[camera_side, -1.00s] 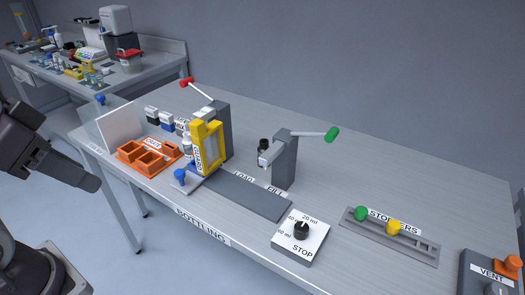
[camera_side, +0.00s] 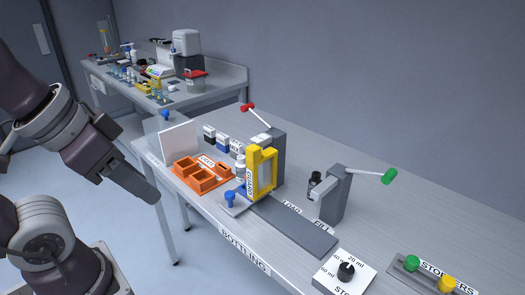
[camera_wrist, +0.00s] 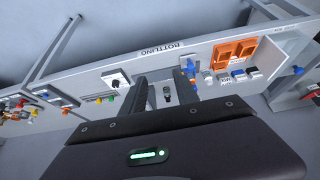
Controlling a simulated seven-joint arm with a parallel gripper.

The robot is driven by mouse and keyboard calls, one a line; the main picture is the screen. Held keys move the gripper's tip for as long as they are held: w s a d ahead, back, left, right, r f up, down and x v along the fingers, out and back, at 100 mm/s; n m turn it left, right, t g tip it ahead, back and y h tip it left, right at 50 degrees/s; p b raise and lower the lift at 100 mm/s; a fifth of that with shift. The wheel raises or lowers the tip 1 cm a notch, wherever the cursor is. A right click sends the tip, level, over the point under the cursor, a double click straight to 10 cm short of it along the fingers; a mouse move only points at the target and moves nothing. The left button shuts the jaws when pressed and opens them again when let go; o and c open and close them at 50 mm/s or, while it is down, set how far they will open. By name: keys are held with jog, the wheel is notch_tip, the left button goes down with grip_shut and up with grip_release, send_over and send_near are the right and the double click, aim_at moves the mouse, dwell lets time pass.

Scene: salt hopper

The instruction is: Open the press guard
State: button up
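The press guard (camera_side: 262,171) is a yellow upright frame with a lettered label, standing at the front of the grey press on the bottling bench. It looks closed across the press front. The press (camera_side: 278,146) has a red-knobbed lever (camera_side: 256,116) at its top. A blue knob (camera_side: 230,198) stands on a small plate beside the guard's foot. My gripper (camera_side: 150,195) is left of the bench, apart from the guard. In the wrist view the two dark fingers (camera_wrist: 163,88) are spread with nothing held between them. I cannot clearly make out the guard there.
To the right stand a filler with a green-knobbed lever (camera_side: 362,176), a dial box (camera_side: 345,272) and a stopper rack (camera_side: 425,276). A second bench (camera_side: 225,80) is behind.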

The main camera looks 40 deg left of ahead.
jog(key=shift+o, duration=1.2)
jog(key=shift+w+r, duration=0.15)
jog(key=shift+w, duration=0.05)
jog(key=w+r+n+g, duration=0.1)
jog(key=w+r+n, duration=0.25)
jog(key=w, duration=0.25)
jog(key=n+g, duration=0.5)
jog(key=n, duration=0.9)
send_over(253, 147)
notch_tip(253, 147, down, 6)
jog(key=shift+s+d+f, duration=0.1)
jog(key=shift+s+f, duration=0.05)
jog(key=shift+n, duration=0.25)
notch_tip(253, 147, down, 7)
jog(key=shift+r, duration=0.2)
jog(key=shift+f, duration=0.35)
jog(key=shift+c, duration=0.4)
